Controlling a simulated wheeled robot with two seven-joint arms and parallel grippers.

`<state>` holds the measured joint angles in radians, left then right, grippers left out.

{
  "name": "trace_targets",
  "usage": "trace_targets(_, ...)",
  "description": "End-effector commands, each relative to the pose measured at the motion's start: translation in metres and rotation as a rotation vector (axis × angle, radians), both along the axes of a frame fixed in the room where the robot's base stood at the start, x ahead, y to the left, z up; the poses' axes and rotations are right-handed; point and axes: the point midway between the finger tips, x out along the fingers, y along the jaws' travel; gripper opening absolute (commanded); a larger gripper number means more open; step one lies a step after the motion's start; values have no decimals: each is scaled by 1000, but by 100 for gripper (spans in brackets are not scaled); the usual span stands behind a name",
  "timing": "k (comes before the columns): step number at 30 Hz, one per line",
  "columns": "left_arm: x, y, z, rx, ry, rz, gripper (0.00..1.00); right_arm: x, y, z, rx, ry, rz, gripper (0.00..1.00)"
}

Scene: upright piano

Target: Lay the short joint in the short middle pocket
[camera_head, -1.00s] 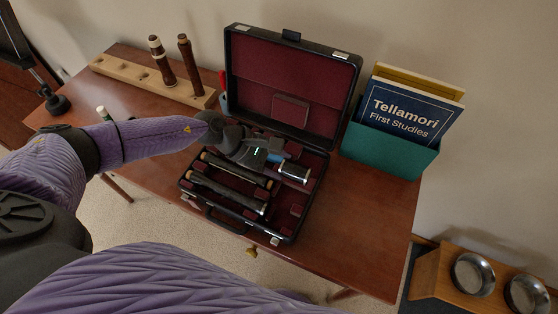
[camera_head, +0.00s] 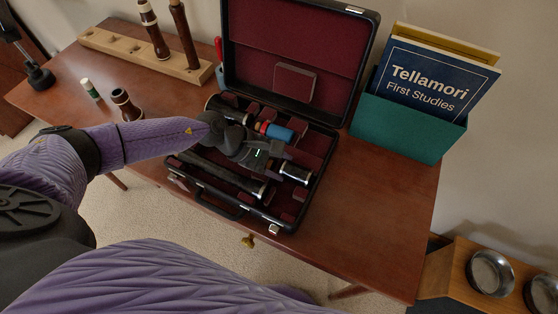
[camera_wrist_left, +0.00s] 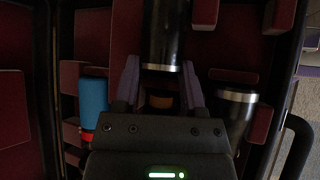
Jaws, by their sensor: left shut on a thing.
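The short joint (camera_head: 293,172) is a short black tube with silver rings. It projects to the right from my left gripper (camera_head: 266,155), which is shut on it, low in the open instrument case (camera_head: 309,208). In the left wrist view the joint (camera_wrist_left: 164,35) runs away from the gripper (camera_wrist_left: 160,92), with a brownish end between the fingers. The middle pocket beneath is mostly hidden by gripper and joint; I cannot tell whether the joint touches its floor. My right gripper is not in view.
A long black joint (camera_head: 225,175) lies along the case's front. A blue cylinder with a red end (camera_head: 277,131) lies behind the gripper. A wooden stand (camera_head: 125,50), a cup-shaped wooden piece (camera_head: 125,104) and a green book box (camera_head: 410,128) surround the case.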

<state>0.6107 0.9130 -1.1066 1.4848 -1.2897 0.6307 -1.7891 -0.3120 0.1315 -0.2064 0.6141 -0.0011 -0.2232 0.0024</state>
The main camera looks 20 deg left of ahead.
Motion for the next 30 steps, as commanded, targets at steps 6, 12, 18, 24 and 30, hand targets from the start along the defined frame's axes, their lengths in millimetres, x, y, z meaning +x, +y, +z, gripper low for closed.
trace_targets(6, 0, 0, 1, 0, 0, 0, 74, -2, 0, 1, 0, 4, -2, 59)
trace_targets(12, 0, 0, 1, 0, 0, 0, 94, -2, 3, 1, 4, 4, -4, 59)
trace_targets(18, 0, 1, 1, 1, 1, 0, 94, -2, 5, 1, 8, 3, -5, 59)
trace_targets(24, -6, 16, 18, 3, 1, 1, 94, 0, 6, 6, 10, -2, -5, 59)
trace_targets(30, -16, 44, 46, 3, 1, 2, 94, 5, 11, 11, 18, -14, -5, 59)
